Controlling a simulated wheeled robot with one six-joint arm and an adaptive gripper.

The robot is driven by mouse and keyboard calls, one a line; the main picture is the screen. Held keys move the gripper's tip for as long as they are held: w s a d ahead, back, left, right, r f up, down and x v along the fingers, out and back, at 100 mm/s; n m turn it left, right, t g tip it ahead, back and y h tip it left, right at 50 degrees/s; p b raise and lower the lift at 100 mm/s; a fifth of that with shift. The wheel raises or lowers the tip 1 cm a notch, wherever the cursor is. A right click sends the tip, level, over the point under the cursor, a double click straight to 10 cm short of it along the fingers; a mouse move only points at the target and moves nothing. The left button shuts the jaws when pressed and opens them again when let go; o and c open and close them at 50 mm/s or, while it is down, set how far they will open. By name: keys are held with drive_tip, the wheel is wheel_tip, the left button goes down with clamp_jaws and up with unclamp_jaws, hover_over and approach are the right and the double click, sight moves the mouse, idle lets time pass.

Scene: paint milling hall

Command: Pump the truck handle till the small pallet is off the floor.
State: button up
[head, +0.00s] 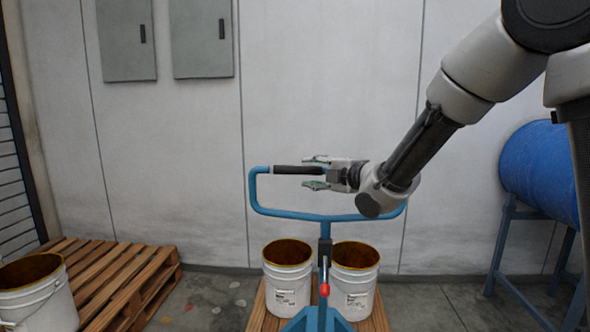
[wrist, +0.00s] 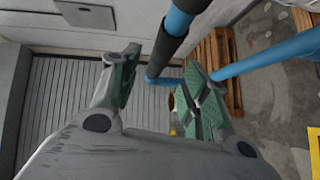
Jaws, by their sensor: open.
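The truck handle (head: 289,215) is a blue loop with a black grip (head: 292,170) on its upper bar; the grip also shows in the wrist view (wrist: 172,45). My gripper (head: 313,172) is open at the right end of this grip. Its two green-padded fingers (wrist: 163,65) appear on either side of the bar, not closed on it. The small wooden pallet (head: 379,318) is at the bottom of the head view, behind the blue truck (head: 318,318). Its underside is out of frame, so its height off the floor cannot be told.
Two open white buckets, left (head: 288,285) and right (head: 354,285), stand on the small pallet. Another pallet (head: 130,270) and bucket (head: 40,300) are at left. A blue drum (head: 540,170) on a stand is at right. The wall (head: 330,80) is behind.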

sight(301, 171)
drive_tip(key=x, duration=0.7)
drive_tip(key=shift+w, duration=0.1)
clamp_jaws()
